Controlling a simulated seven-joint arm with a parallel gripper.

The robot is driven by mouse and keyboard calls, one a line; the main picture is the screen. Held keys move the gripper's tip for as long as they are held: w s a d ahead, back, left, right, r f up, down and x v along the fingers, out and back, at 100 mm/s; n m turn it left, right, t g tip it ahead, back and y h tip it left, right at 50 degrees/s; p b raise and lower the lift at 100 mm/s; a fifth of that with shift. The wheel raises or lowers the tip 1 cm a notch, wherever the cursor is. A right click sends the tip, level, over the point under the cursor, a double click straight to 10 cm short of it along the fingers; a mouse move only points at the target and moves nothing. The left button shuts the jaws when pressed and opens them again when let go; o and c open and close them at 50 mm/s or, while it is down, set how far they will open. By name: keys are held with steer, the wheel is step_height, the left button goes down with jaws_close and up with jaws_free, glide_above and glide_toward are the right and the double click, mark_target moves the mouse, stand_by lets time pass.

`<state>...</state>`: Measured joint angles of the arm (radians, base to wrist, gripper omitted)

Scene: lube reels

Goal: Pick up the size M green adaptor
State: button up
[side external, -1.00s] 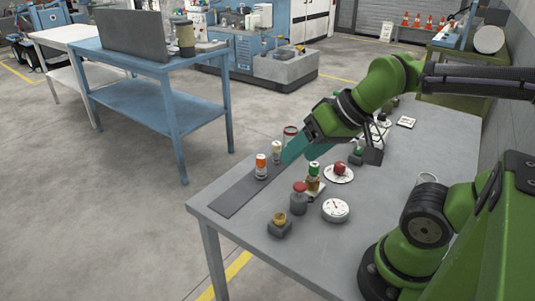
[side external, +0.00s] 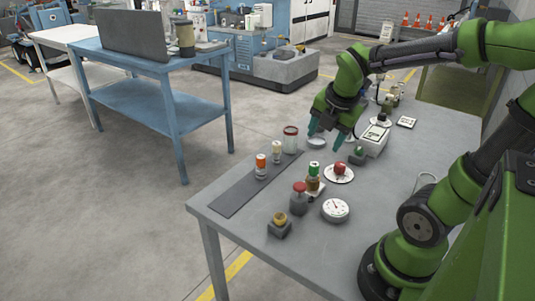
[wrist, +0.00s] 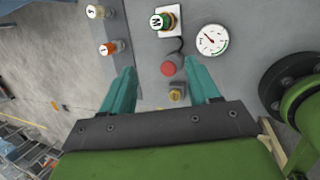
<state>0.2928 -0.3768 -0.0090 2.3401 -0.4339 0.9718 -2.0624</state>
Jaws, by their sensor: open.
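The green-topped adaptor (side external: 314,169) stands upright on the table, with an amber-brown part below it and a white square plate under that. In the wrist view the green adaptor (wrist: 157,21) shows from above with an M on its top. My gripper (side external: 326,134) is open and empty, pointing down above the table behind the adaptor in the side view. In the wrist view the teal fingers of my gripper (wrist: 162,66) are spread apart, and the adaptor lies beyond the fingertips.
A red-topped dark canister (side external: 299,199), a brass-topped block (side external: 280,224) and a white dial gauge (side external: 335,210) stand nearby. Orange (side external: 261,166) and pale (side external: 276,152) adaptors stand on a dark strip (side external: 240,196). A plate with a red ball (side external: 340,168) is close by.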

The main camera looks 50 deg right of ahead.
steer(key=d+n, duration=0.1)
steer(key=n, duration=0.7)
glide_toward(315, 165)
steer(key=shift+g+h, duration=0.3)
steer(key=x, duration=0.5)
steer(key=shift+a, duration=0.2)
steer(key=shift+w+x, duration=0.15)
steer(key=shift+x, duration=1.4)
steer(key=shift+w+x, duration=0.15)
steer(key=shift+x, duration=1.4)
steer(key=shift+r, duration=0.1)
jaws_close()
